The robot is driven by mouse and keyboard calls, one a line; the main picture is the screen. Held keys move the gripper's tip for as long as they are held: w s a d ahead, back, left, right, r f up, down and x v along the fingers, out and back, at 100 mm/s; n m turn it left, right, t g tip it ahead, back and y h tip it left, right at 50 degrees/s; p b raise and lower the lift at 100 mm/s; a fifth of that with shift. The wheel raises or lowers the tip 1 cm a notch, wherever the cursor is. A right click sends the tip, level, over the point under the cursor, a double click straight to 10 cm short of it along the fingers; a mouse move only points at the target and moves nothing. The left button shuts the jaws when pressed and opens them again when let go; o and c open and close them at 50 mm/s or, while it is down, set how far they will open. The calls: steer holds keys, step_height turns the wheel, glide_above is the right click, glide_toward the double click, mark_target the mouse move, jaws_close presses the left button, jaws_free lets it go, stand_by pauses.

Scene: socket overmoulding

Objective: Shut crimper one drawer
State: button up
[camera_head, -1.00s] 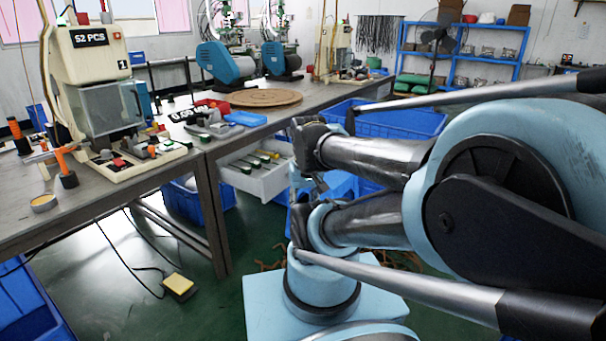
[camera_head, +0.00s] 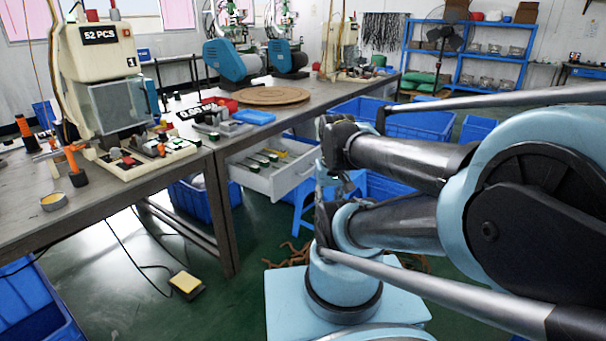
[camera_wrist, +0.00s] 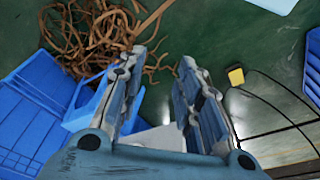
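Crimper one (camera_head: 95,60) is a cream machine with a "1" label and a "52 PCS" sign, at the left of the bench in the head view. A white drawer (camera_head: 268,184) stands pulled out from under the bench, right of the crimper, with several green-and-yellow items inside. My arm is right of the drawer, and its links cover part of that side. My gripper (camera_wrist: 163,62) is open in the wrist view, its two fingers apart. A white surface (camera_wrist: 158,138) shows between the finger bases; I cannot tell if it is the drawer. The gripper itself is not clear in the head view.
The bench (camera_head: 230,140) holds a round wooden board (camera_head: 270,96) and a blue tray (camera_head: 254,117). Blue crates (camera_head: 205,195) stand under and behind it. A yellow foot pedal (camera_head: 185,283) with cables and brown coiled strands (camera_wrist: 95,35) lie on the green floor.

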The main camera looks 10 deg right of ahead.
steer(key=shift+s+r, duration=0.25)
steer(key=shift+s, duration=0.05)
steer(key=c, duration=0.4)
steer(key=shift+w+r+m, duration=0.1)
steer(key=shift+r+m, duration=0.2)
steer(key=shift+r, duration=0.05)
jaws_close()
steer(key=w+r+m, duration=0.5)
steer(key=w+m, duration=0.2)
steer(key=w, duration=0.3)
steer(key=m+y, duration=0.3)
steer(key=m, duration=1.6)
glide_above(309, 170)
steer(key=shift+t, duration=0.4)
steer(key=shift+w+f, duration=0.1)
steer(key=shift+f, duration=6.05)
